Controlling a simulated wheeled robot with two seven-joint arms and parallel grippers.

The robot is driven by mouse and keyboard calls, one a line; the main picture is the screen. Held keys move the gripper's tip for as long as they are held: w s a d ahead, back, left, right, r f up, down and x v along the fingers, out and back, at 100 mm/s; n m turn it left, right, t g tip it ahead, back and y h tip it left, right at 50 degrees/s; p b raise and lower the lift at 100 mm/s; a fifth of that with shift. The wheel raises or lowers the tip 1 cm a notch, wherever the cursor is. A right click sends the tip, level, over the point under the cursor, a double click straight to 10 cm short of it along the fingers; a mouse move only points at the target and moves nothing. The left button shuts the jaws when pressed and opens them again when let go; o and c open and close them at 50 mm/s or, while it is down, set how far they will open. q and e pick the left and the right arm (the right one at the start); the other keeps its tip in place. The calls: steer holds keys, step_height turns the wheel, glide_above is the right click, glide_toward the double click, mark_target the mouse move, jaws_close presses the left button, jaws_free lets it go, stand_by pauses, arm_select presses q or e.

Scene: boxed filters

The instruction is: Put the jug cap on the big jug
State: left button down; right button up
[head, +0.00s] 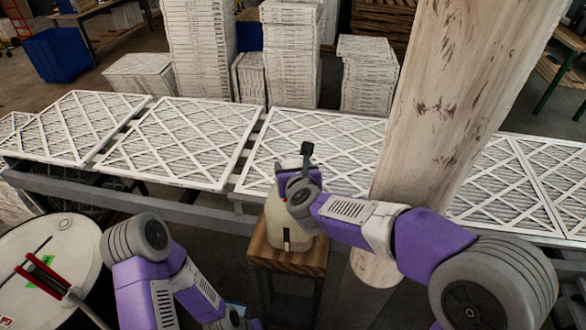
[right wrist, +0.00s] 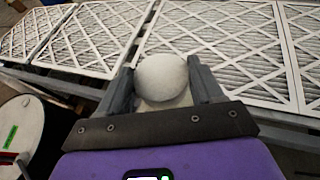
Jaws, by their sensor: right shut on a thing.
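The big jug (head: 284,222) is cream-coloured and stands upright on a small wooden stool. My right gripper (head: 292,180) is over the top of the jug and partly hides it. In the right wrist view, my right gripper (right wrist: 161,80) is shut on a round, pale jug cap (right wrist: 161,76), one finger on each side. The pale body of the jug (right wrist: 163,104) shows just below the cap there. I cannot tell whether the cap touches the jug's neck. My left arm reaches in at the lower left, but its gripper is not visible.
The wooden stool (head: 262,254) stands before a conveyor rail (head: 190,212) carrying large white filters (head: 180,140). A thick wooden post (head: 440,110) rises close right of the jug, behind my right arm. A white drum (head: 62,250) stands at the lower left.

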stand_by(0.3)
steer(key=o, duration=1.2)
steer(key=shift+c, duration=0.2)
steer(key=shift+o, duration=0.5)
steer(key=shift+r, duration=0.1)
steer(key=shift+r+p, duration=3.3)
steer(key=shift+r, duration=0.6)
